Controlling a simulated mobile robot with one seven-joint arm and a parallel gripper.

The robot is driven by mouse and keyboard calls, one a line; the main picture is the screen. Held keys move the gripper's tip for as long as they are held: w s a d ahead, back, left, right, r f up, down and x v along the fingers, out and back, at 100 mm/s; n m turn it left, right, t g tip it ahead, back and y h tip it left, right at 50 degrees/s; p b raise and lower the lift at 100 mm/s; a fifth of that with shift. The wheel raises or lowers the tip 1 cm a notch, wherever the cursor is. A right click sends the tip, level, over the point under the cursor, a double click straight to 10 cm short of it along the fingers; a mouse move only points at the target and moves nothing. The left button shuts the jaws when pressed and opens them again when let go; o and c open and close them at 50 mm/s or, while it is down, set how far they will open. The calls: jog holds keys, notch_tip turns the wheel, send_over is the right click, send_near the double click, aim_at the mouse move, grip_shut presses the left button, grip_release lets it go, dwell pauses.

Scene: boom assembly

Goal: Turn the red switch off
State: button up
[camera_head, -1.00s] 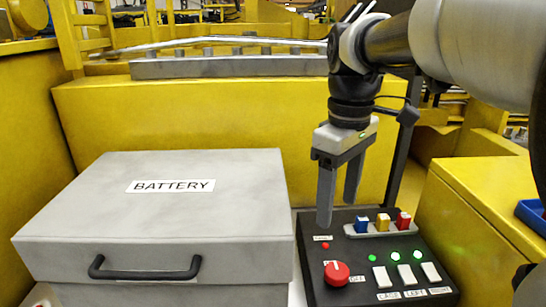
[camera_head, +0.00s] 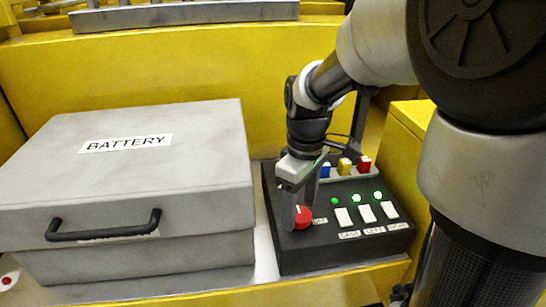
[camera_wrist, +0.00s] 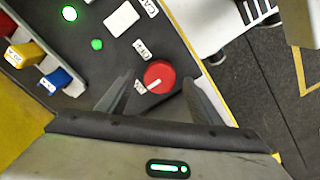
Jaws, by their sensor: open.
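The red switch (camera_head: 304,217) is a round knob on the sloped black control panel (camera_head: 285,250). It also shows in the wrist view (camera_wrist: 160,73), where its white mark points to the lower left, towards a small white label and away from the "OFF" label (camera_wrist: 141,48). My gripper (camera_head: 294,212) points down at the knob and partly hides it in the head view. In the wrist view its two dark fingers (camera_wrist: 160,92) are open, one on each side of the knob. I see no clear contact between fingers and knob.
A grey "BATTERY" box (camera_head: 200,170) with a black handle stands left of the panel. White buttons (camera_head: 366,213), green lights and blue, yellow and red blocks (camera_head: 345,167) sit right of and behind the knob. A yellow wall (camera_head: 160,60) rises behind.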

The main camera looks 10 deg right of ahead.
jog(key=shift+f, duration=0.35)
jog(key=c, duration=1.1)
jog(key=shift+o, duration=0.2)
